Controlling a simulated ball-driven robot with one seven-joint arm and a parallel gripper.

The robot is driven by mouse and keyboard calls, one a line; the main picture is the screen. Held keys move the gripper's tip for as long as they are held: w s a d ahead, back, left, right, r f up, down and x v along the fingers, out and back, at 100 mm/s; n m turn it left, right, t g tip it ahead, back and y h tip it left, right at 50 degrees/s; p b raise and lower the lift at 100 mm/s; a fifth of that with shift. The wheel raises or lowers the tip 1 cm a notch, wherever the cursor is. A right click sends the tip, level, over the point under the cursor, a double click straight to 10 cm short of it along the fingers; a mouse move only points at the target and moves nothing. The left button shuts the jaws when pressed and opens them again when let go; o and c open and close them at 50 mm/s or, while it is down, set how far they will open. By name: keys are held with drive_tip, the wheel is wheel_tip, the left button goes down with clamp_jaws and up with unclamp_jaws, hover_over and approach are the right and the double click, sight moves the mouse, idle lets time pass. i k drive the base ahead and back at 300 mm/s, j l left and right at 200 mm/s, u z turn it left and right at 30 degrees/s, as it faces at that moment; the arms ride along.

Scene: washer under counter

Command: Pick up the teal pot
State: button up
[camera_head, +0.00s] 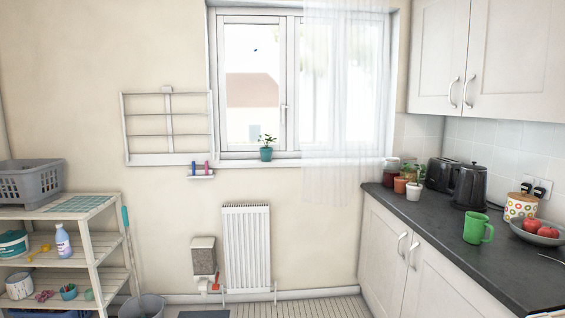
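A small teal pot (266,154) with a green leafy plant (267,140) in it stands upright on the white windowsill (235,163), in front of the lower window pane. It is left of the sheer curtain, and nothing touches its sides. My gripper is not in view.
A white radiator (246,246) is on the wall below the sill. A wall drying rack (168,128) and a small ledge (201,177) are to the left. A shelf unit (93,255) stands at far left; a dark counter (455,245) with pots and appliances runs along the right.

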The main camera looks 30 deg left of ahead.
sight(266, 153)
drive_tip(key=i+j+u, duration=0.2)
drive_tip(key=i, duration=0.5)
drive_tip(key=i+j+u, duration=0.2)
drive_tip(key=i, duration=0.5)
drive_tip(key=i+u, duration=0.2)
drive_tip(key=i, duration=0.5)
drive_tip(key=i+l+u, duration=0.25)
drive_tip(key=i, duration=0.5)
drive_tip(key=i+l+u, duration=0.2)
drive_tip(key=i, duration=0.5)
